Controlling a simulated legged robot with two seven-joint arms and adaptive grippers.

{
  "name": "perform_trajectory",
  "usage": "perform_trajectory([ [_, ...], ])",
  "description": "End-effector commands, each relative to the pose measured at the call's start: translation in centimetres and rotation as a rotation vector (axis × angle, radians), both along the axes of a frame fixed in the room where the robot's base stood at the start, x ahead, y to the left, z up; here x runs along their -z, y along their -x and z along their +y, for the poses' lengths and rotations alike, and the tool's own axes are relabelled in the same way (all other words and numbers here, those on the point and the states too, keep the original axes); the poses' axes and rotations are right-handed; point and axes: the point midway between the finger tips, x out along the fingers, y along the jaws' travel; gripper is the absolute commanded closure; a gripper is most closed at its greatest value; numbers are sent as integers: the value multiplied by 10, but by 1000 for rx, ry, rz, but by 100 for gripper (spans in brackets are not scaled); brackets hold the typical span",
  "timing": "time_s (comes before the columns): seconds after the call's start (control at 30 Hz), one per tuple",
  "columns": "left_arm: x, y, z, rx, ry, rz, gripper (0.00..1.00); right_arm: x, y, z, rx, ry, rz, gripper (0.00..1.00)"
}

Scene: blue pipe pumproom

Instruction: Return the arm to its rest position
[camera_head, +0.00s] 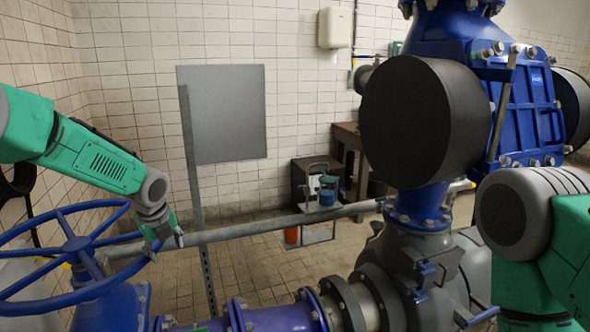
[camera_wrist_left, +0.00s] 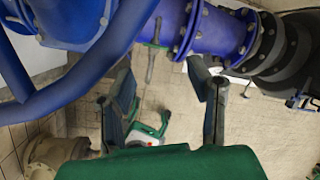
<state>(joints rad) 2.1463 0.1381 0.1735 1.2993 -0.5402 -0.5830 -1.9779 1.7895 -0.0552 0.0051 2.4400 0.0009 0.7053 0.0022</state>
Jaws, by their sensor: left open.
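My left arm comes in from the left in the head view, green and grey, reaching down and to the right. Its gripper (camera_head: 165,238) is at the right edge of a blue handwheel (camera_head: 77,244). The left wrist view shows the gripper (camera_wrist_left: 170,105) open, its two dark fingers apart with nothing held between them. The wheel's blue rim (camera_wrist_left: 88,82) passes at the upper left there, beside the left finger. I cannot tell whether the gripper touches the rim. My right arm shows at the right edge of the head view; its gripper is out of view.
A grey post with a square panel (camera_head: 222,115) stands just beyond the left gripper. A large blue valve with black round ends (camera_head: 420,120) fills the right. Blue pipe (camera_head: 270,318) runs along the bottom. Tiled floor (camera_head: 255,265) is open behind. A green-and-white object (camera_wrist_left: 146,133) lies below the fingers.

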Motion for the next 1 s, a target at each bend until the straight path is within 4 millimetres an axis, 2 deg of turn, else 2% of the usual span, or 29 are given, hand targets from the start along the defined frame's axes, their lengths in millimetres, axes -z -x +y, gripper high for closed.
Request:
perform_trajectory([
  [0.03, 18, 9, -6, -29, 21, 9, 54, 5, 0, 0, 1, 0, 0, 69],
  [0.17, 62, 32, -20, -141, 97, 28, 54, 14, 1, -1, 1, 1, 1, 69],
  [0.27, 107, 59, -32, -267, 171, 54, 54, 24, 1, -1, 1, 1, 1, 69],
  [0.33, 146, 87, -42, -391, 231, 80, 54, 33, 1, -1, 1, 1, 1, 69],
  [0.4, 188, 121, -53, -548, 297, 111, 54, 44, 1, -1, 1, 1, 1, 69],
  [0.47, 221, 154, -60, -695, 346, 138, 54, 53, 1, -1, 1, 0, 1, 69],
  [0.5, 241, 178, -63, -800, 374, 155, 54, 59, 1, -1, 1, 0, 1, 69],
  [0.57, 269, 215, -68, -968, 411, 179, 54, 69, 1, -1, 1, 0, 1, 69],
  [0.7, 322, 307, -69, -1396, 460, 204, 54, 92, 1, -1, 1, 0, 1, 69],
  [0.8, 345, 372, -62, -1705, 464, 188, 54, 107, 2, -1, 1, 0, 1, 69],
  [0.9, 354, 423, -51, -1962, 458, 141, 54, 119, 2, -1, 1, 0, 1, 69],
  [1.0, 355, 455, -42, -2132, 452, 91, 54, 126, 2, -1, 1, 0, 1, 69],
])
